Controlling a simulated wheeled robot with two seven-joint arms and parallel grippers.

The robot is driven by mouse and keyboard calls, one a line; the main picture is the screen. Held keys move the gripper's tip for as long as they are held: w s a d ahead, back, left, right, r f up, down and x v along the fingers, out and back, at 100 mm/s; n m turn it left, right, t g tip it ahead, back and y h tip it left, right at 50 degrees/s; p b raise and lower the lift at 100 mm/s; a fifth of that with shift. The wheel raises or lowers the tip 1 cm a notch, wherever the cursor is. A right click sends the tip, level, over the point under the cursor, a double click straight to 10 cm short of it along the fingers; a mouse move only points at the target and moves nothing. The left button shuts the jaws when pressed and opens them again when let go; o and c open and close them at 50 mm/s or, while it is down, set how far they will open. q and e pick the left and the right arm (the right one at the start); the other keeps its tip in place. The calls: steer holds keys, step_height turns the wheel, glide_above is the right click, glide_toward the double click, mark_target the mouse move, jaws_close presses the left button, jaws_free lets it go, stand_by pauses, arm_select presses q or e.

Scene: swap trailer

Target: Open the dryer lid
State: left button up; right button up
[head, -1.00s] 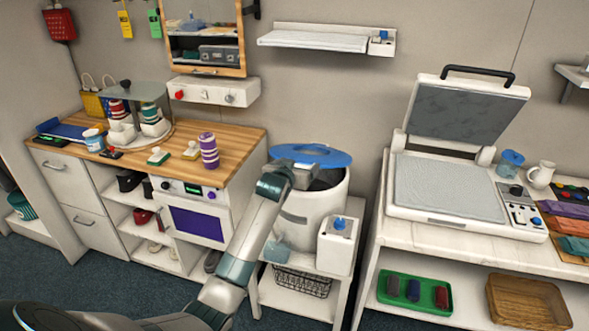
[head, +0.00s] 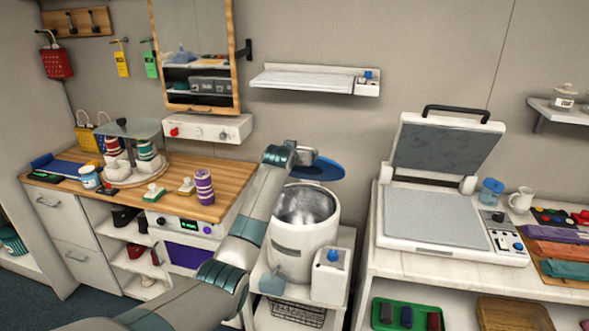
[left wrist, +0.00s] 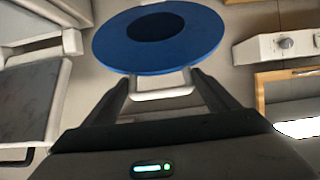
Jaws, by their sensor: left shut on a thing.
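The dryer (head: 290,245) is a white drum-shaped bin on a low white cart, and its metal interior (head: 306,206) is open to view. Its blue lid (head: 322,169) is raised and tilted above the back of the drum. My left gripper (head: 289,152) is at the lid's left side in the head view. In the left wrist view, the blue lid (left wrist: 112,45) with a dark round centre lies just beyond the fingers. There my left gripper (left wrist: 162,85) is shut on the lid's pale handle (left wrist: 162,95). My right gripper is not in view.
A white box with a blue knob (head: 331,275) stands beside the drum. A heat press (head: 438,215) with a raised top stands on the right table. A wooden counter (head: 120,200) with a carousel is at left. A wall shelf (head: 305,82) hangs behind the lid.

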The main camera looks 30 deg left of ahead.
arm_select(q)
steer(key=shift+w+a+r, duration=0.1)
steer(key=shift+w+r, duration=0.85)
steer(key=shift+r, duration=0.05)
steer(key=o, duration=1.2)
steer(key=shift+s+f, duration=0.15)
steer(key=shift+s, duration=0.2)
steer(key=b+v, duration=0.5)
steer(key=v, duration=1.2)
